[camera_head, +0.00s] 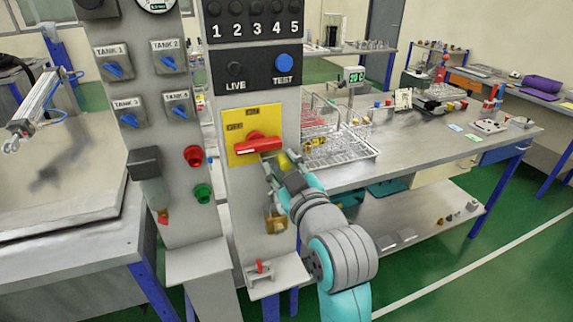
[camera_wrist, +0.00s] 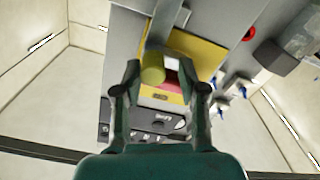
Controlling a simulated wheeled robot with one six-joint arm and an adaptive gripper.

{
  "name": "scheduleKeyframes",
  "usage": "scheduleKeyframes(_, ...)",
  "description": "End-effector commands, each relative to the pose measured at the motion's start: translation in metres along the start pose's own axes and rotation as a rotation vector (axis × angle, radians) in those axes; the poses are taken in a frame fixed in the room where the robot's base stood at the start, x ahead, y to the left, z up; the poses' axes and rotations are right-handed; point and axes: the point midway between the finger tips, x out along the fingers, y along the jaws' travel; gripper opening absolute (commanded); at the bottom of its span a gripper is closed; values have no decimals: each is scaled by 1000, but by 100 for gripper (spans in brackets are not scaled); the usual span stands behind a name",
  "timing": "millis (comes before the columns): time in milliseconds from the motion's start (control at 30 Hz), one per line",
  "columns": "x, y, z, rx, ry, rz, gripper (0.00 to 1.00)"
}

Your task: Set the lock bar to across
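The lock bar appears to be the grey bar with a yellow cylindrical knob (camera_wrist: 153,69) in the wrist view. The bar runs roughly in line with the picture's vertical, its knob in front of the yellow plate. In the head view the knob (camera_head: 285,162) shows at my gripper (camera_head: 279,168), and most of the bar is hidden. My gripper (camera_wrist: 160,74) is open, its fingers on either side of the knob. A gap shows at the right finger; contact at the left is unclear. A red handle (camera_head: 258,145) lies nearly level on the yellow plate (camera_head: 240,120).
A brass padlock (camera_head: 276,222) hangs below my gripper. A small shelf (camera_head: 280,277) with a red piece sticks out lower down. The TEST button (camera_head: 283,62) is above. TANK switches (camera_head: 114,68) are on the left panel. A bench (camera_head: 440,145) with a wire basket (camera_head: 338,148) stands right.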

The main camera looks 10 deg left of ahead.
Motion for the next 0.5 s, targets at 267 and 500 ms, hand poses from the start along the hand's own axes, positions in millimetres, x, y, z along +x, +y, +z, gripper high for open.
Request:
scheduleKeyframes(267,0,2,0,-1,0,4,48)
scheduleKeyframes(500,-19,2,0,-1,1,5,48)
